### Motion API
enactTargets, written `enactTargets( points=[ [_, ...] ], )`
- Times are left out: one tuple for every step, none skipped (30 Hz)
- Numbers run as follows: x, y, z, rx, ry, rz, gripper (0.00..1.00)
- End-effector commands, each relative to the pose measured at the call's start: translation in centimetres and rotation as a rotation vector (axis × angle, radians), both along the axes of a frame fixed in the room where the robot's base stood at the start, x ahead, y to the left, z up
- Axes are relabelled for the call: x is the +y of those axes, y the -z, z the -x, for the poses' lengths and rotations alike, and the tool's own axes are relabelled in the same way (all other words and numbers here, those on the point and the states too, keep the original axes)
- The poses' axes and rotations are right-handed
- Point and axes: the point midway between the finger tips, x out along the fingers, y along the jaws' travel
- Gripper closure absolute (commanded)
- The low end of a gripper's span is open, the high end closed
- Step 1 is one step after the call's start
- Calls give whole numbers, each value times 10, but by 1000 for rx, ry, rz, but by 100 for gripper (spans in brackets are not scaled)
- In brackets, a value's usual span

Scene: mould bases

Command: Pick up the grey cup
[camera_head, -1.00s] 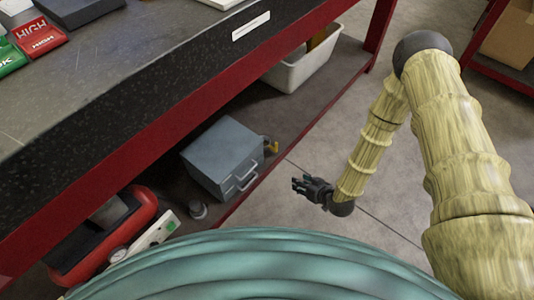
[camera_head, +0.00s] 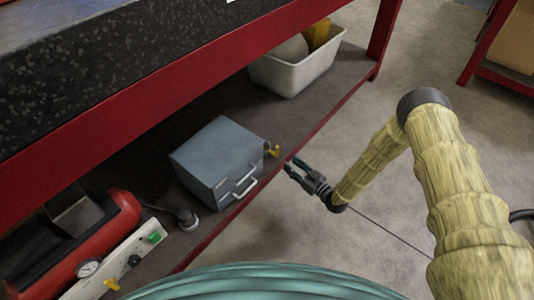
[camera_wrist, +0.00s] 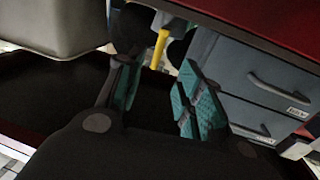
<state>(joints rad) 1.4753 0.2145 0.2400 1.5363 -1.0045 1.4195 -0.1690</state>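No thing in view is plainly a grey cup. A small grey round object (camera_head: 188,219) with a dark lead or stem sits on the lower shelf, between a blue-grey toolbox and a red tank. I cannot tell what it is. My gripper (camera_head: 293,166) is beside the shelf's front edge, right of the toolbox and away from that object. In the wrist view its teal-padded fingers (camera_wrist: 155,88) are apart with nothing between them. A yellow piece (camera_wrist: 160,46) and dark rounded shapes show beyond the fingers; the dark shapes are unclear.
The blue-grey toolbox (camera_head: 222,160) stands close to my gripper; it also shows in the wrist view (camera_wrist: 250,85). A white bin (camera_head: 305,72) is farther back on the shelf. The red tank (camera_head: 125,215) lies at left. The red bench frame (camera_head: 180,110) overhangs the shelf. Floor at right is open.

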Motion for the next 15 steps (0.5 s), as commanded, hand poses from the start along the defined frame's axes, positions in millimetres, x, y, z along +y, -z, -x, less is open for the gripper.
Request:
enactTargets(
  points=[
    [5, 1, -4, -1, -1, -1, 63],
    [7, 1, -6, -1, -1, -1, 63],
    [11, 1, -10, -1, -1, -1, 63],
    [14, 1, -13, -1, 0, -1, 63],
    [16, 1, -16, -1, 0, -1, 63],
    [20, 2, -20, 0, 0, 0, 63],
    [23, 2, -23, 0, 0, 0, 63],
    [26, 2, -26, 1, 1, -1, 63],
    [29, 1, -29, 1, 1, -1, 63],
    [31, 1, -31, 1, 1, -1, 63],
    [32, 1, -32, 2, 1, -1, 63],
    [34, 1, -34, 2, 1, 1, 63],
    [34, 1, -35, 2, 1, 1, 63],
    [35, 1, -36, 2, 1, 1, 63],
    [36, 1, -37, 2, 1, 1, 63]
  ],
)
